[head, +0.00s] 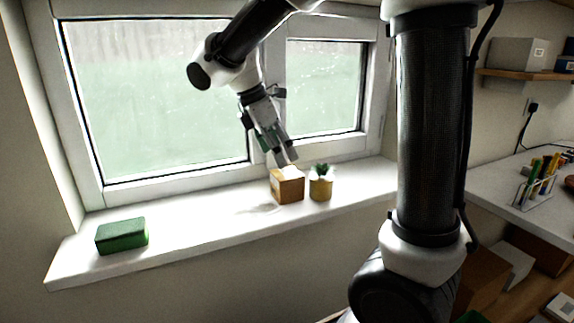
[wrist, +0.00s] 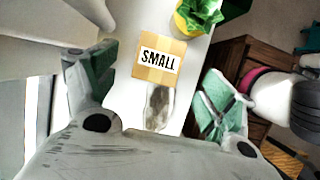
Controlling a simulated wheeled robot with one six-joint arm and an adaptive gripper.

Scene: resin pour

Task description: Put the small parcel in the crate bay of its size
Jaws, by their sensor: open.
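The small parcel (head: 287,187), a tan cardboard box, stands on the white windowsill. In the wrist view its top carries a white label reading SMALL (wrist: 159,60). My gripper (head: 286,158) is just above the parcel in the head view, pointing down, with nothing held. In the wrist view my gripper (wrist: 152,80) has its two green-padded fingers wide apart, with the parcel between and beyond them. I cannot make out a crate with sized bays in either view.
A potted plant (head: 320,184) stands close to the parcel's right on the windowsill (head: 215,228). A green block (head: 122,236) lies at the sill's left end; the sill between is clear. The window is behind. A bench with a pen holder (head: 537,187) is at right.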

